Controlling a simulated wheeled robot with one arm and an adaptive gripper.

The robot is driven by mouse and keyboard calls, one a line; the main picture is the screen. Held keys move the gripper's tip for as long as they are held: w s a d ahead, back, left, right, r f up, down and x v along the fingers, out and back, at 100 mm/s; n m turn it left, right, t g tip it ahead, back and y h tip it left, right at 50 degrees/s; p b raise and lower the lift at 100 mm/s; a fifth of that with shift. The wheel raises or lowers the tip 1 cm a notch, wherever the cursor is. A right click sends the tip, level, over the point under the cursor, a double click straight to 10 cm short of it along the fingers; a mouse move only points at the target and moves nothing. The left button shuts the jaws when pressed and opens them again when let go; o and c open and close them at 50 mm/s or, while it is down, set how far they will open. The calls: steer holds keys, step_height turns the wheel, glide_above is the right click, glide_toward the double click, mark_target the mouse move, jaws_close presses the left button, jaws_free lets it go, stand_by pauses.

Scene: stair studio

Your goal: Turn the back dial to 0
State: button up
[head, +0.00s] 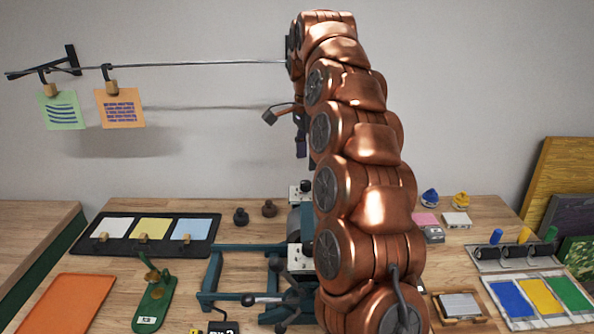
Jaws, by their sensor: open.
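A teal-framed machine (213,280) stands in the middle of the table, partly hidden by my copper arm. At its far end a black knob, apparently the back dial (305,186), sits on a small pale plate. Its scale and setting are too small to read. A second pale plate with dark fittings (299,257) is at the near end. My gripper (301,138) shows only as dark parts hanging left of the arm, above the back dial. It is open, with most of it hidden behind the arm. I see nothing held in it.
A wall rail (200,64) carries a green card (62,110) and an orange card (121,108). A black tray of cards (118,250), a green stand (155,300) and an orange mat (67,303) lie left. Two dark knobs (241,216) (269,208) stand near the back dial.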

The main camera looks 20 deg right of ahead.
mark_target(306, 182)
steer(key=shift+w+f, duration=0.1)
steer(key=shift+w, duration=0.25)
steer(key=shift+d+f, duration=0.1)
steer(key=shift+f, duration=0.05)
step_height(306, 182, down, 2)
steer(key=shift+f+b, duration=0.2)
steer(key=shift+b, duration=0.15)
steer(key=shift+f+p, duration=0.8)
steer(key=shift+f, duration=1.6)
steer(key=shift+c, duration=0.4)
jaws_close()
